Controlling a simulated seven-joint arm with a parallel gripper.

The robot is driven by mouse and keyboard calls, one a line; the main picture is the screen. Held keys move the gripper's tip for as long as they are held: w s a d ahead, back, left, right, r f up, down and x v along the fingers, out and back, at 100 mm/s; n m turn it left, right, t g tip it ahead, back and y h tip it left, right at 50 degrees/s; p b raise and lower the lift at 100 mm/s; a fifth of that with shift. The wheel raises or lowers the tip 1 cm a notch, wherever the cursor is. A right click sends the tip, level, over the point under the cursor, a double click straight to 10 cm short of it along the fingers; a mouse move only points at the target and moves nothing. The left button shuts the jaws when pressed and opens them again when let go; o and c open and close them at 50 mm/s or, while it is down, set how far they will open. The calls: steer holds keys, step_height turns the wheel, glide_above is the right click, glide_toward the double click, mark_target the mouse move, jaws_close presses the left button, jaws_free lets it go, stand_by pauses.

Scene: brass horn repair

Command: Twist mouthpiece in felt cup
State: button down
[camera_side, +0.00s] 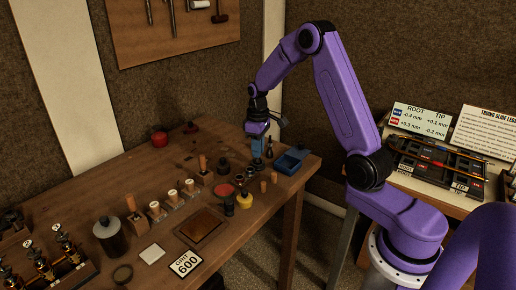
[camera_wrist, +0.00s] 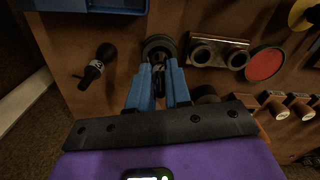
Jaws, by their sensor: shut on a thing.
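My gripper (camera_side: 257,156) points straight down at the right end of the bench. In the wrist view its blue fingers (camera_wrist: 158,80) are closed together on the mouthpiece, which is mostly hidden between them. A dark round cup (camera_wrist: 159,44) with a thick rim sits right at the fingertips; it looks like the felt cup. In the side view the cup (camera_side: 258,166) shows small and dark under the fingers. How deep the mouthpiece sits in it, I cannot tell.
A blue tray (camera_side: 290,161) stands just right of my gripper. A dark mouthpiece-shaped piece (camera_wrist: 98,63) stands beside the cup. A metal block with two holes (camera_wrist: 218,52) and a red disc (camera_wrist: 265,63) are close on the other side. Several wooden-handled tools and jars stand further left.

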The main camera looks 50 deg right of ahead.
steer(key=n, duration=0.4)
stand_by(0.3)
steer(key=m, duration=0.4)
stand_by(0.4)
steer(key=m, duration=0.4)
stand_by(0.3)
